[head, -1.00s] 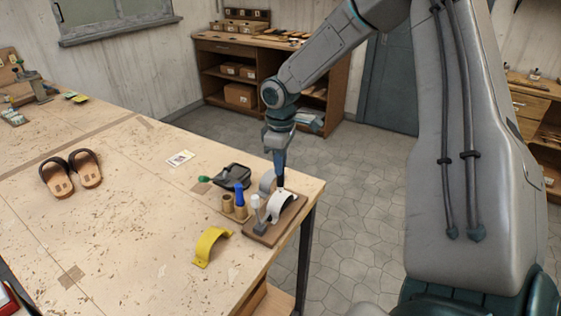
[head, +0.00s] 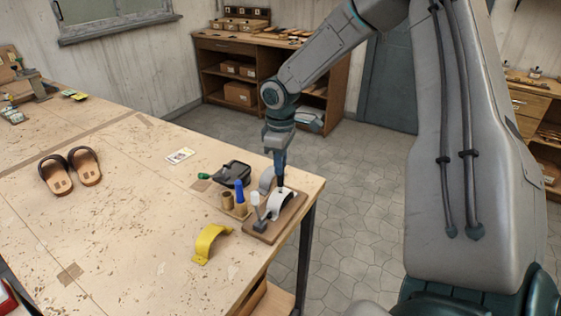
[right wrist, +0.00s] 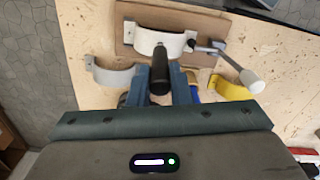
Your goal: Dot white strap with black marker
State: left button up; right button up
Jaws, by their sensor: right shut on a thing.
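My right gripper (head: 281,166) is shut on a black marker (right wrist: 160,72), which points down. The white strap (head: 282,209) is arched over a wooden board (head: 262,236) near the table's right edge. The marker's lower end is at the top of the strap; I cannot tell whether it touches. In the right wrist view, the white strap (right wrist: 146,42) lies just beyond the marker, and its clamp lever has a white handle (right wrist: 252,80). The strap's surface under the marker is hidden. My left gripper is not in view.
A grey strap (head: 267,180) stands behind the board and a yellow strap (head: 207,243) in front of it to the left. Blue-topped tool (head: 239,190), cork-coloured cup (head: 227,201) and black tray (head: 233,172) are close by.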

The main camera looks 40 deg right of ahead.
jog(key=shift+r, duration=0.15)
notch_tip(320, 180, up, 7)
jog(key=p, duration=0.5)
jog(key=shift+f, duration=0.2)
